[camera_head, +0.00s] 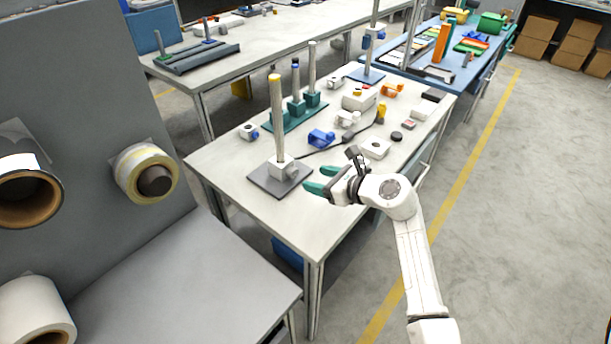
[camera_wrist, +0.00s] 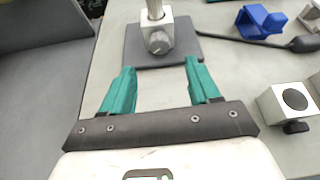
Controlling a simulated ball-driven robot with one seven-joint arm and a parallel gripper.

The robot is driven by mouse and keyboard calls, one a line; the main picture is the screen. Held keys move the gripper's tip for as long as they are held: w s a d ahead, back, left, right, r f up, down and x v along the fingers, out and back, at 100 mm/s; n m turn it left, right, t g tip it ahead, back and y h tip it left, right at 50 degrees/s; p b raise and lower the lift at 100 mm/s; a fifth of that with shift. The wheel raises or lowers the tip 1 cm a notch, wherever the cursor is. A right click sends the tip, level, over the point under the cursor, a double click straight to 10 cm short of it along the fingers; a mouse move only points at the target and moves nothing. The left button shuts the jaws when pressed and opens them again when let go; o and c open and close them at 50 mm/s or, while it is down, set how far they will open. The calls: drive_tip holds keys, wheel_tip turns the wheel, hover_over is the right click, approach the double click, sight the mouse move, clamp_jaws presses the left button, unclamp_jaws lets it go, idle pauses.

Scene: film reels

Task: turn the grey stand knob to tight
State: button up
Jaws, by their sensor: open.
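The grey stand knob (camera_wrist: 159,42) faces my gripper in the wrist view, on the front of a light block (camera_wrist: 180,34) at the foot of an upright rod. In the head view the knob (camera_head: 293,173) sits low on the stand, above its dark square base plate (camera_head: 268,184). A pale rod (camera_head: 277,120) with a yellow top rises from the block. My gripper (camera_head: 317,184) has green fingers and is open and empty. In the wrist view the fingers (camera_wrist: 162,80) point toward the stand, with the knob beyond and between them, apart from both. I cannot read any tightness mark.
A blue clamp (camera_head: 321,137) and a black cable lie behind the stand. A white box with a black knob (camera_head: 375,148) stands to the right. A green rack with rods (camera_head: 296,112) is behind. The table's front left corner is clear.

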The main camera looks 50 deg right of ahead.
sight(296, 174)
drive_tip(key=x, duration=0.8)
drive_tip(key=shift+c, duration=0.3)
drive_tip(key=c, duration=1)
drive_tip(key=shift+d+r+m+y+p, duration=0.1)
drive_tip(key=shift+m+y+p, duration=0.6)
drive_tip(key=shift+m+p, duration=0.25)
drive_tip(key=shift+d+m+y+p, duration=0.1)
drive_tip(key=shift+m+y+p, duration=0.5)
drive_tip(key=shift+m, duration=0.45)
